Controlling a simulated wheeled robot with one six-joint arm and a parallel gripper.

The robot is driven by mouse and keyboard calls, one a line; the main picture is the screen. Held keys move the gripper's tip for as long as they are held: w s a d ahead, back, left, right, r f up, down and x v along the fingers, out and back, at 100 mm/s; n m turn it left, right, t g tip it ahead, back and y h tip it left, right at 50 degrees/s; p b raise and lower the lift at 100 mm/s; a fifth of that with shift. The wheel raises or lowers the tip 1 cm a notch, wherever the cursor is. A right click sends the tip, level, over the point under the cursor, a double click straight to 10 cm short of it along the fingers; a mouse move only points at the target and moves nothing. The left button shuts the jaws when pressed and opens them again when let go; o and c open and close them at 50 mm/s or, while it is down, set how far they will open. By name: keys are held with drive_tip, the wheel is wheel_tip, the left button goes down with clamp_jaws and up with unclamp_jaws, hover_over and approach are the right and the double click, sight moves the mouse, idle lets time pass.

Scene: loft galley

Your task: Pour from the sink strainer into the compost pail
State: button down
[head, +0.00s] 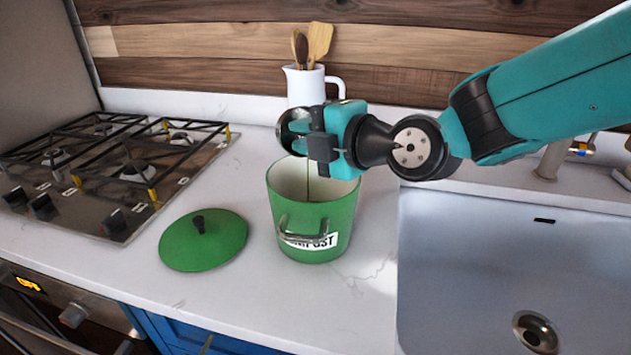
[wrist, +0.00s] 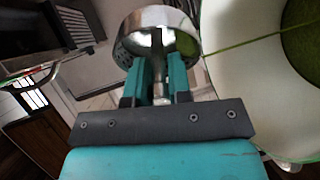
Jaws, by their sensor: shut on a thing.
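My gripper (head: 312,138) is shut on the short handle of the shiny metal sink strainer (head: 290,130). The strainer (wrist: 160,32) is held tipped on its side above the compost pail. The green compost pail (head: 310,215) stands upright and uncovered on the counter, with a cream inside, a metal handle and a white label. A thin dark line drops from near the strainer into the pail. In the wrist view, a thin green stream runs from the strainer toward a green patch (wrist: 303,40) inside the pail (wrist: 235,95).
The green lid (head: 205,242) lies on the counter left of the pail. A white jug (head: 305,87) with wooden utensils stands behind. A gas hob (head: 110,160) is at left, a sink (head: 500,260) at right. The counter in front of the pail is clear.

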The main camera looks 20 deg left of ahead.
drive_tip(key=shift+s+d+f+y+b, duration=0.15)
drive_tip(key=shift+s+d+y+b, duration=0.15)
drive_tip(key=shift+b, duration=1.1)
drive_tip(key=shift+s+d+r+n+t+y+b, duration=0.15)
drive_tip(key=shift+r+t+y+b, duration=0.2)
drive_tip(key=shift+b, duration=1.2)
drive_tip(key=shift+d+r+n+t+y+b, duration=0.15)
drive_tip(key=shift+r+t+y+b, duration=0.15)
drive_tip(key=shift+b, duration=1.25)
drive_tip(key=shift+s+d+f+n+t+y+b, duration=0.15)
drive_tip(key=shift+y+b, duration=0.25)
drive_tip(key=shift+b, duration=1.45)
drive_tip(key=shift+s+a+n+t+y+b, duration=0.15)
drive_tip(key=shift+y+b, duration=0.2)
drive_tip(key=shift+b, duration=1.45)
drive_tip(key=shift+d+r+n+y+b, duration=0.35)
drive_tip(key=shift+r+y+b, duration=0.35)
drive_tip(key=shift+b, duration=2.4)
drive_tip(key=shift+s+r+t+y+b, duration=0.1)
drive_tip(key=shift+r+t+y+b, duration=0.05)
drive_tip(key=shift+t+y+b, duration=0.15)
